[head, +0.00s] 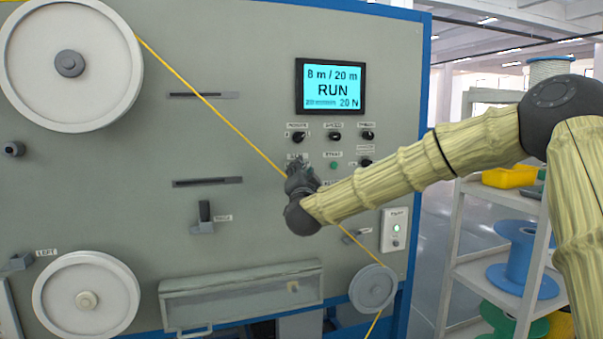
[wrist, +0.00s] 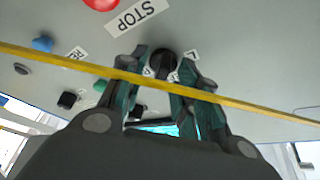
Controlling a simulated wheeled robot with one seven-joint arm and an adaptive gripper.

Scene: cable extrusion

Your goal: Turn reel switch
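My gripper (head: 298,172) is at the panel, below the display, and covers part of the control rows in the head view. In the wrist view its two dark fingers (wrist: 167,80) are apart. A round black knob (wrist: 163,62) shows between and just beyond the fingertips, with small white labels on both sides. This looks like the reel switch; its label text is too small to read. I cannot tell whether the fingers touch it. The knob is hidden behind my gripper in the head view.
The taut yellow cable (head: 215,105) runs diagonally close to my gripper and crosses the fingers in the wrist view (wrist: 60,58). A red button (wrist: 101,3) by a STOP label is near. The display (head: 330,87) reads RUN, 8 m / 20 m. Shelves (head: 475,270) stand right.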

